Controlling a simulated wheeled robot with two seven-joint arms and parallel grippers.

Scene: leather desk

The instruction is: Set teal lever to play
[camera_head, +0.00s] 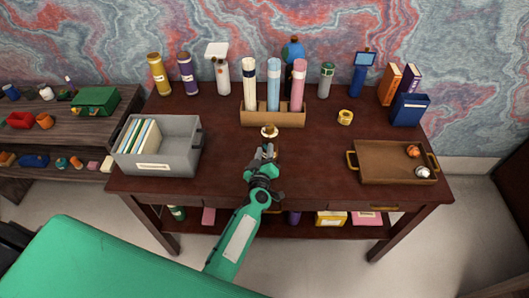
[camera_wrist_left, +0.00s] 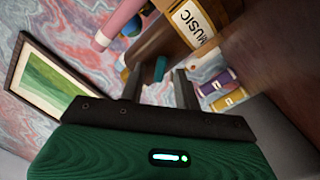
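A small teal piece (camera_wrist_left: 160,68), which looks like the lever, shows between the fingertips in the left wrist view. It is in front of a dark brown rounded body (camera_wrist_left: 155,38). My left gripper (camera_head: 265,153) is over the front middle of the desk, just in front of a small gold-topped object (camera_head: 269,131). In the left wrist view its two dark fingers (camera_wrist_left: 158,80) stand apart, one on each side of the teal piece; I cannot tell whether they touch it. In the head view the gripper hides the lever. My right gripper is not in view.
A wooden holder (camera_head: 272,118) with white, blue and pink rolls stands behind the gripper. A grey bin (camera_head: 180,160) with files is at left, a brown tray (camera_head: 385,172) at right. Several bottles line the back. Desk on both sides of the gripper is clear.

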